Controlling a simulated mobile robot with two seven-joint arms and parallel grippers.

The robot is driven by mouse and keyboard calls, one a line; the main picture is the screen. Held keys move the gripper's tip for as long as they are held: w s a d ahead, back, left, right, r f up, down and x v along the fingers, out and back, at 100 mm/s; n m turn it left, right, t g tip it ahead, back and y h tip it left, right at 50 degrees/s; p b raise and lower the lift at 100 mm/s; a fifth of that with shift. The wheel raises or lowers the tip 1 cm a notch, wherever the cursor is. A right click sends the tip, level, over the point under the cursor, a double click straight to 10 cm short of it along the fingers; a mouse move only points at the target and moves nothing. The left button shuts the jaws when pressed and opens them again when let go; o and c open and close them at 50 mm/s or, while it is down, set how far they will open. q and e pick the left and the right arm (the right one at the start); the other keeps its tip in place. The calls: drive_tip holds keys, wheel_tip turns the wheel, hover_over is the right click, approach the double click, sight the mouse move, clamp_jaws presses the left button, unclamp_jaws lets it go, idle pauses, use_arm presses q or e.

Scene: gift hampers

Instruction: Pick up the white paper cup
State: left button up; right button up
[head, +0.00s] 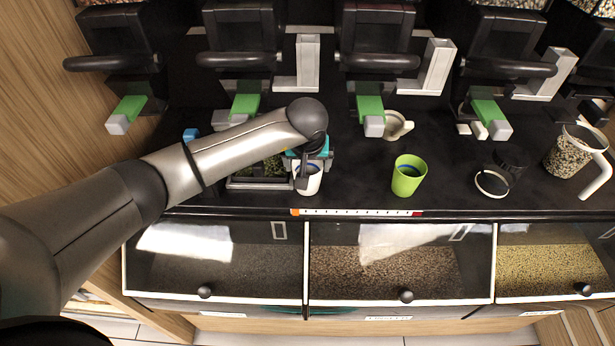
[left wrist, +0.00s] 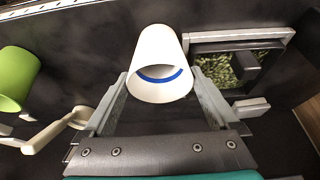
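The white paper cup (head: 309,180) stands on the black counter just behind its front edge, below my left gripper in the head view. In the left wrist view the cup (left wrist: 158,52) sits between the fingertips, its mouth toward the camera and a blue band inside. My left gripper (left wrist: 158,82) is open, with one finger close beside each side of the cup. Whether the fingers touch it is hard to tell. In the head view my left wrist hides part of the cup. My right gripper is in neither view.
A green cup (head: 408,176) stands to the right, with a beige cup (head: 397,126) behind it. A tray of green bits (head: 262,182) is close on the left. Dispensers with green handles (head: 369,108) overhang the back.

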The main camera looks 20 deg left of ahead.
use_arm(q)
drive_tip(key=c, duration=0.8)
wheel_tip(320, 180, up, 10)
drive_tip(key=shift+c, duration=0.2)
drive_tip(key=s+r+m+h+b, duration=0.1)
drive_tip(key=s+r+m+b, duration=0.2)
drive_tip(key=s+r, duration=0.3)
drive_tip(key=s, duration=0.4)
drive_tip(key=shift+s+r, duration=0.15)
drive_tip(key=shift+s, duration=0.1)
drive_tip(key=shift+d, duration=0.1)
